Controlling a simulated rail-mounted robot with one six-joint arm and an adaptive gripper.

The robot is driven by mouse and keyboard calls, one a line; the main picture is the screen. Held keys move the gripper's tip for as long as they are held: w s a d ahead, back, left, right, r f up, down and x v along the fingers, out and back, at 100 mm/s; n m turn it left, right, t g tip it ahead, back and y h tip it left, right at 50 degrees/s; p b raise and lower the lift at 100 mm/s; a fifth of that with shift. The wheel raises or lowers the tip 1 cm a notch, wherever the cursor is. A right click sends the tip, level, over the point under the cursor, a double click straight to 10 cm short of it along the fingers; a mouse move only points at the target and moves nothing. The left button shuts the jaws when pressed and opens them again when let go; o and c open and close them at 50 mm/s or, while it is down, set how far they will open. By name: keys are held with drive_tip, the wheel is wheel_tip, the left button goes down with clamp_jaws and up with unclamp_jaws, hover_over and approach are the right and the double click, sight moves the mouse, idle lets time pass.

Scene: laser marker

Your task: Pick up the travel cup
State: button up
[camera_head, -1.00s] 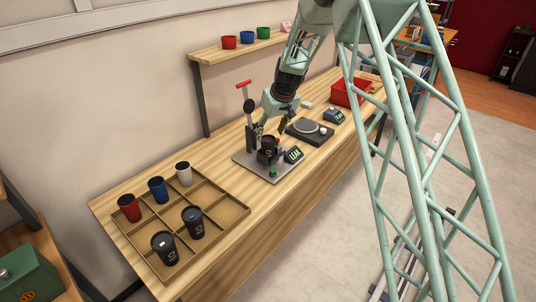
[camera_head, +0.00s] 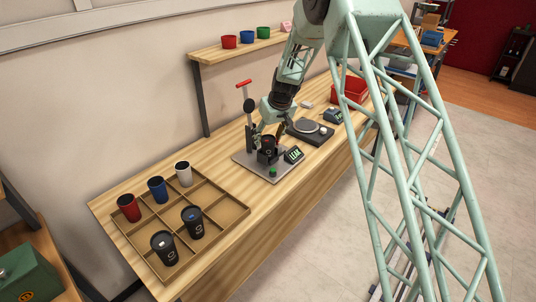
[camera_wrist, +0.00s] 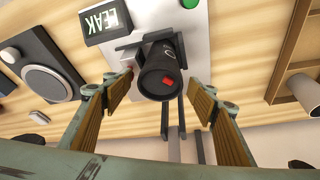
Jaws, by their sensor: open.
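A black travel cup (camera_head: 268,143) with a dark lid stands in the grey press-like test station (camera_head: 247,160) on the bench. In the wrist view the cup (camera_wrist: 160,68) shows a red spot on its lid and points toward the camera. My gripper (camera_head: 269,130) is at the cup in the head view. In the wrist view my gripper (camera_wrist: 163,100) is open, with one wood-coloured finger pad on each side of the cup and visible gaps to it. The station's display (camera_wrist: 108,23) reads LEAK.
A divided wooden tray (camera_head: 236,207) at the left holds red, blue, white and black cups. The station's red-handled lever post (camera_head: 248,105) stands close behind the cup. A dark scale-like device (camera_head: 310,131) and a red bin (camera_head: 355,90) are to the right.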

drive_tip(key=shift+w+a+f, duration=0.1)
drive_tip(key=shift+w+f, duration=0.05)
drive_tip(key=shift+f, duration=0.25)
idle(0.3)
drive_tip(key=c, duration=0.7)
